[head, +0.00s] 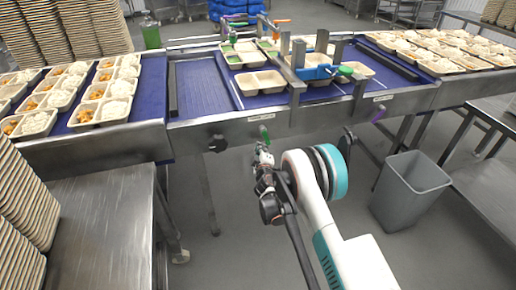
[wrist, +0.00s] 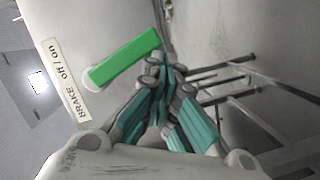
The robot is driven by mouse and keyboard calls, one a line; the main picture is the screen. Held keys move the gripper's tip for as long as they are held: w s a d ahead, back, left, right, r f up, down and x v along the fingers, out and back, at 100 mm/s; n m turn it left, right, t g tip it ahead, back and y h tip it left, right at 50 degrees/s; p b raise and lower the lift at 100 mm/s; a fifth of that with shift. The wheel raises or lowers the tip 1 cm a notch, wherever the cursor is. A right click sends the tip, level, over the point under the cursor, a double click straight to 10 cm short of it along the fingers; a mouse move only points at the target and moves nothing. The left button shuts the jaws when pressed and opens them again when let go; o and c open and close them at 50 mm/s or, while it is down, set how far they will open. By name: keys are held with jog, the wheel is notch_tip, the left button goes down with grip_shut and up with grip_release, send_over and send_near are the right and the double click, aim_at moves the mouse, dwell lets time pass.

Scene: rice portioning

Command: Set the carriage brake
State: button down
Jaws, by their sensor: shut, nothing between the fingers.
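The brake lever is a green bar on a pale round pivot (wrist: 124,57), beside a label reading "BRAKE off / on" (wrist: 66,80) in the wrist view. In the head view the green lever (head: 265,133) hangs on the front steel rail below a small label. My gripper (wrist: 160,64) is shut and empty, its fingertips close to one end of the lever. I cannot tell whether they touch it. In the head view my gripper (head: 261,149) is just below the lever. The carriage with a blue part (head: 318,72) straddles the belt above.
Trays of rice sit on the belts at left (head: 102,112) and right (head: 440,66). A purple lever (head: 378,115) and a black knob (head: 217,143) are on the front rail. A grey bin (head: 408,190) stands at right. A steel table (head: 100,215) is at left.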

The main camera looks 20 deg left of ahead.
jog(key=shift+w+d+f, duration=0.1)
jog(key=shift+w+d, duration=0.25)
jog(key=shift+d, duration=0.3)
dwell(0.4)
jog(key=f+v, duration=0.1)
jog(key=v, duration=0.6)
jog(key=shift+s+r, duration=0.2)
jog(key=shift+r, duration=0.25)
